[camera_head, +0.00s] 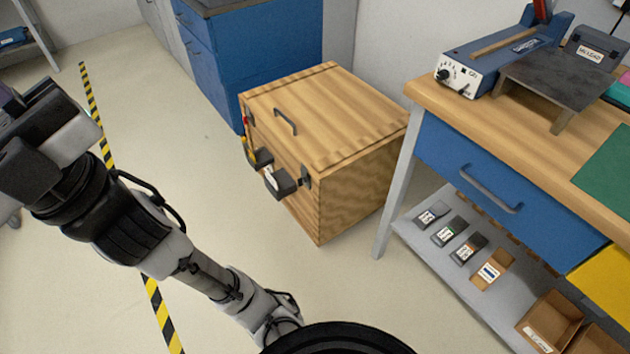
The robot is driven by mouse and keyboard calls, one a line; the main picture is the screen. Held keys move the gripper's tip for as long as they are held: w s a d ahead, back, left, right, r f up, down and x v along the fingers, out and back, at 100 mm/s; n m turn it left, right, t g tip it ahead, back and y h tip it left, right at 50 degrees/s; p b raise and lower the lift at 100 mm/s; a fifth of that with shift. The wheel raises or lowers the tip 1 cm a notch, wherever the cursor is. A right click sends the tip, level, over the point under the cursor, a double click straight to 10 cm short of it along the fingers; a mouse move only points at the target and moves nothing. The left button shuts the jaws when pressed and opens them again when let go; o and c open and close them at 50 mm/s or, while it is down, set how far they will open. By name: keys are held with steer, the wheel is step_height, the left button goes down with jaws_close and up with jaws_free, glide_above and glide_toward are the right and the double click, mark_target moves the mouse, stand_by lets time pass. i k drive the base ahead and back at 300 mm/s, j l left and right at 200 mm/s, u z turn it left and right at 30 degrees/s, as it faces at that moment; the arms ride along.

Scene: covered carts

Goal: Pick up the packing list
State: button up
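I cannot make out a packing list for sure in the head view. A wooden cart or box (330,115) with a closed lid and a dark handle stands on the floor in the middle. Dark holders (282,187) sit on its front face, and one shows a small white patch that is too small to identify. My arm reaches from the bottom middle to the left edge. Its end is cut off there, so my gripper's fingers do not show. The arm is well to the left of the wooden box. The inside of the box is hidden.
A workbench (447,107) with a blue drawer (505,185) stands at right, carrying a blue-and-white device (500,55). Its lower shelf (420,255) holds several small bins. A blue cabinet (255,55) stands behind the box. Floor left of the box is clear, with striped tape (92,110).

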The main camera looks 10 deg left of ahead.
mark_target(270, 178)
steer(key=i+j+z, duration=0.15)
steer(key=j+z, duration=0.15)
steer(key=z, duration=0.15)
steer(key=i+j+z, duration=0.1)
steer(key=j+z, duration=0.35)
steer(key=i+j+z, duration=0.2)
steer(key=j, duration=0.25)
steer(key=k+j+z, duration=0.15)
steer(key=j, duration=0.25)
steer(key=j+z, duration=0.1)
steer(key=j, duration=1.15)
steer(key=i+l, duration=0.1)
steer(key=l+u, duration=0.05)
steer(key=l, duration=0.05)
